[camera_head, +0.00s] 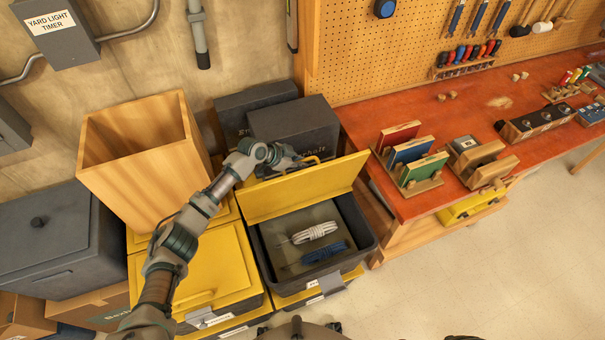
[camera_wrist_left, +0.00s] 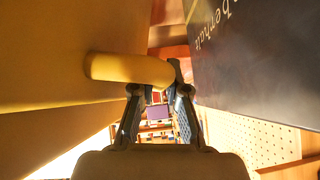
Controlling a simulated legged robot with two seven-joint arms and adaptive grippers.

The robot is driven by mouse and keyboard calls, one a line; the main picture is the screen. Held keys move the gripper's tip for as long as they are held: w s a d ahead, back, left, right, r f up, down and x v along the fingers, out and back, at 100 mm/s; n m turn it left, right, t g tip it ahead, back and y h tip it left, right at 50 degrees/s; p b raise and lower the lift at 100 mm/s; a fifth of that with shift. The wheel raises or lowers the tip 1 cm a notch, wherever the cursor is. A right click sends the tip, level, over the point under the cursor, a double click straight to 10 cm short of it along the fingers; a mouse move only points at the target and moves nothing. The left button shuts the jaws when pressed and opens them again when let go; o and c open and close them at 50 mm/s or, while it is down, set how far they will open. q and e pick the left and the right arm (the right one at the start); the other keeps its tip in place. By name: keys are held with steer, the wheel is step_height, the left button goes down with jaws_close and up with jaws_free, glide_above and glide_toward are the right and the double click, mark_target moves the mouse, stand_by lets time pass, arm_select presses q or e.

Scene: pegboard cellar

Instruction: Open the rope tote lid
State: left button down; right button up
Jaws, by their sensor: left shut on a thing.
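The rope tote (camera_head: 366,225) is a dark bin with a yellow lid (camera_head: 305,190). The lid stands raised and tilted up at the bin's back edge, so the inside shows. A white rope coil (camera_head: 314,232) and a blue rope coil (camera_head: 325,252) lie inside. My left gripper (camera_head: 297,161) is behind the top of the lid, shut on the yellow lid handle (camera_head: 313,158). In the left wrist view the handle (camera_wrist_left: 120,69) sits at the fingertips (camera_wrist_left: 156,88), with the lid's yellow face on the left. My right gripper is not in view.
Dark boxes (camera_head: 295,124) stand close behind the lid and gripper. A yellow-lidded tote (camera_head: 200,265) and an open wooden bin (camera_head: 140,150) are on the left. A red-topped workbench (camera_head: 460,115) with book-like items is on the right. Floor (camera_head: 480,270) at lower right is clear.

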arm_select(q)
steer(key=w+b, duration=0.1)
steer(key=w+a+b, duration=0.1)
steer(key=w, duration=0.1)
steer(key=shift+w+a+f, duration=0.1)
steer(key=shift+w, duration=0.1)
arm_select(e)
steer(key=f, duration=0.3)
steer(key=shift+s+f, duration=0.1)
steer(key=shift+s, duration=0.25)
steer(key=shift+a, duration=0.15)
arm_select(q)
steer(key=c, duration=1.4)
jaws_free()
steer(key=shift+c, duration=0.2)
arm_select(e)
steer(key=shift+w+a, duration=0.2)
arm_select(q)
steer(key=v, duration=1.2)
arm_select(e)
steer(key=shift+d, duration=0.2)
